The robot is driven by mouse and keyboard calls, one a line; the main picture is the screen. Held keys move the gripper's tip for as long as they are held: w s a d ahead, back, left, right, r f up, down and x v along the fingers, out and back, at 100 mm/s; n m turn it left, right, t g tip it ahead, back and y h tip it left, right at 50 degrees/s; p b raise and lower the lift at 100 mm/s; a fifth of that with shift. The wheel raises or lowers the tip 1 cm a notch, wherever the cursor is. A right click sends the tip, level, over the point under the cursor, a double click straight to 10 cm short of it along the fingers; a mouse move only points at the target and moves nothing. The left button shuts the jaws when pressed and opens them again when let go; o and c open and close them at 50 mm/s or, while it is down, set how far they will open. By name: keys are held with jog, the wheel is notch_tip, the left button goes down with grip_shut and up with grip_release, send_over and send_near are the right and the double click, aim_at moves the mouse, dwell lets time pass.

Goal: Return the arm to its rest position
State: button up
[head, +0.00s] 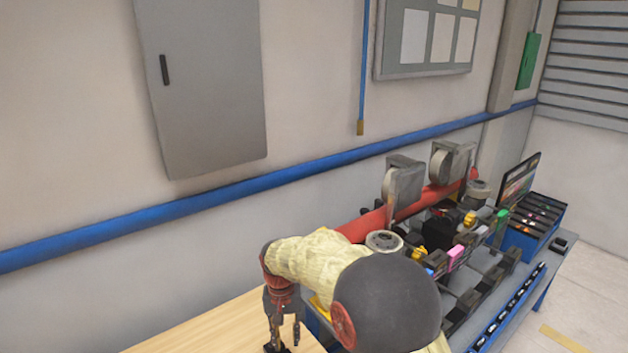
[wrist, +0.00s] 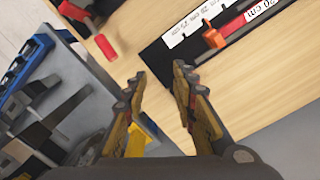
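My gripper (head: 283,328) hangs over the edge of the light wooden table (head: 215,335) at the bottom of the head view, with my arm bent down to it. The wrist view looks down on the table top from above.
In the wrist view a black board with a white scale (wrist: 193,27) and an orange slider (wrist: 212,36) lies ahead, with a red-handled piece (wrist: 105,46) left of it.

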jog(key=s+d+r+t+b, duration=0.2)
jog(key=s+d+r, duration=0.2)
jog(key=s+d, duration=0.4)
jog(key=s+d+r+t+b, duration=0.2)
jog(key=s+d+r, duration=0.3)
jog(key=s+d, duration=0.4)
jog(key=s+d+r+t+b, duration=0.2)
jog(key=s+d+r, duration=0.3)
jog(key=s+d, duration=0.4)
jog(key=shift+s+d+b, duration=0.25)
jog(key=shift+s+b, duration=0.35)
jog(key=shift+s, duration=0.55)
jog(key=shift+r, duration=0.1)
